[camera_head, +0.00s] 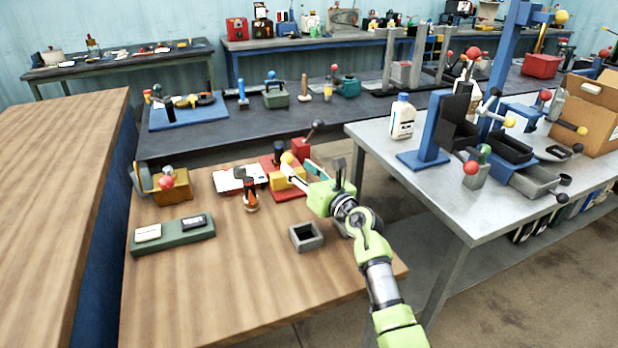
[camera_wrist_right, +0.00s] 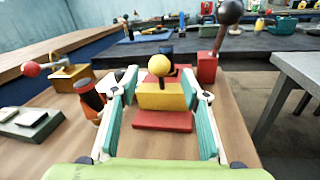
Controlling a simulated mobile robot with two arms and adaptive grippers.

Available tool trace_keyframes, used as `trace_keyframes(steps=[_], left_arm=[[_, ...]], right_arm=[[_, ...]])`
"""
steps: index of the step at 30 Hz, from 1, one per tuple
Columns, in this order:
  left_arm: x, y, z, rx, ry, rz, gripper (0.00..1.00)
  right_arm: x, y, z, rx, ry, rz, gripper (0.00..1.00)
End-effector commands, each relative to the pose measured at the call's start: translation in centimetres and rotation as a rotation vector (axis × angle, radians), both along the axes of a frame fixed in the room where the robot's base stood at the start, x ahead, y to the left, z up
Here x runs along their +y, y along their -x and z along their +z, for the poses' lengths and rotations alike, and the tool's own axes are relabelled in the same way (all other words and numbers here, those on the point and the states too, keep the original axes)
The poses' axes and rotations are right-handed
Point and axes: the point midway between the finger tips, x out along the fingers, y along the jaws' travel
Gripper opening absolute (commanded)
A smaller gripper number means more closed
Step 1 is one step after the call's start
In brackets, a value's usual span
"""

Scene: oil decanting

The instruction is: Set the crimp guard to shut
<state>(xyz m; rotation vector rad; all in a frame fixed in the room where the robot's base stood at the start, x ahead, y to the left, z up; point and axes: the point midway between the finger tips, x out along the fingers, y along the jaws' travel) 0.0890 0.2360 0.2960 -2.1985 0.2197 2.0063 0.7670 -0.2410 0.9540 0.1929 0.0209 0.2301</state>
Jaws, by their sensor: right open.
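What I take to be the crimp guard is a yellow block (camera_head: 283,180) with a yellow ball knob (camera_head: 288,158) on a red base (camera_head: 284,194) on the wooden table. In the right wrist view the yellow block (camera_wrist_right: 160,98) and its ball knob (camera_wrist_right: 159,65) are straight ahead. My right gripper (camera_head: 298,163) is open, its fingers on either side of the block and knob. In the wrist view the fingertips (camera_wrist_right: 160,78) stand apart with no clear contact. Part of the block is hidden behind a finger in the head view. My left gripper is not in view.
A red post (camera_head: 301,148) with a black-knobbed lever stands behind the block. A grey open box (camera_head: 306,237) is in front. The front of the wooden table is clear.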

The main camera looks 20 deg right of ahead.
Motion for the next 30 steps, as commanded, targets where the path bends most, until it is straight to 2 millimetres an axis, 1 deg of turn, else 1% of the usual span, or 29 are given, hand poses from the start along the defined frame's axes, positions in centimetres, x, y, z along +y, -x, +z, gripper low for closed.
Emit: trace_keyframes(steps=[1, 3, 6, 10, 15, 27, 30], left_arm=[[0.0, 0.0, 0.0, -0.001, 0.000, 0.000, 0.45], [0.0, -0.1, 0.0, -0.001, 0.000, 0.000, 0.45], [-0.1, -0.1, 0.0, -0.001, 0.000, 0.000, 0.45], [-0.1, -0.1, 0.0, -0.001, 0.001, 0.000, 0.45], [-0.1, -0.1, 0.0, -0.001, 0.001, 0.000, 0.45], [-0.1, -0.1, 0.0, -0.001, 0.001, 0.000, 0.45], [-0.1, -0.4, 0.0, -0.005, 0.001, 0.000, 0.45]], right_arm=[[-0.3, 1.0, -0.1, 0.001, 0.002, -0.001, 0.42], [-0.5, 2.1, -0.1, 0.000, 0.003, -0.001, 0.42], [-0.8, 3.4, -0.1, 0.001, 0.001, 0.000, 0.42], [-1.0, 4.5, 0.0, 0.001, 0.001, 0.001, 0.42], [-1.1, 4.8, 0.0, 0.001, 0.000, 0.001, 0.42], [-1.1, 4.8, 0.0, 0.000, 0.000, 0.001, 0.42], [-1.1, 4.8, 0.0, 0.001, 0.001, 0.001, 0.42]])
